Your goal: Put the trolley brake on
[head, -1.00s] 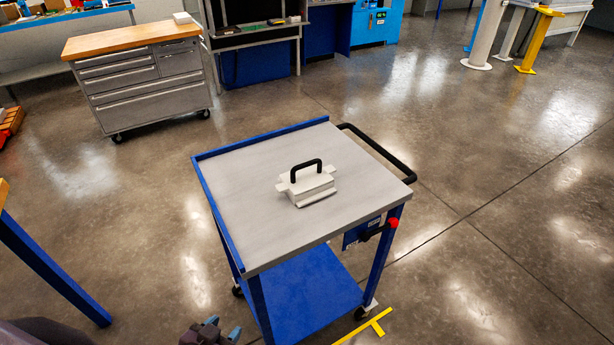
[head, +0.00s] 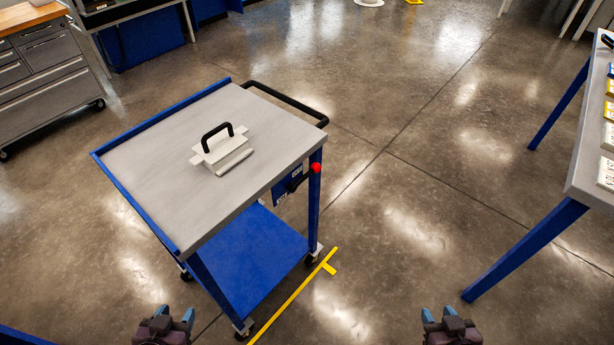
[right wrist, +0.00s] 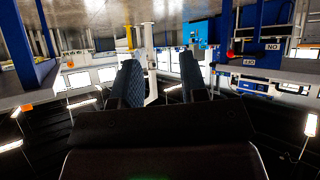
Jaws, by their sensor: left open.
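The blue trolley with a grey top (head: 160,170) stands left of centre in the head view. Its brake lever, a dark bar with a red knob (head: 316,168), is at the right front corner, beside a blue plate (head: 284,190) with small labels. The red knob also shows in the right wrist view (right wrist: 230,54), right of the fingers and apart from them. My left gripper (head: 175,313) is open and empty in front of the trolley's left side. My right gripper (head: 438,313) is open and empty, right of and nearer than the trolley; its fingers show in the wrist view (right wrist: 162,85).
A white block with a black handle (head: 222,152) sits on the trolley top. Yellow floor tape (head: 295,295) runs by the trolley's front wheels. A table with blue legs (head: 530,245) stands at the right. The floor between it and the trolley is clear.

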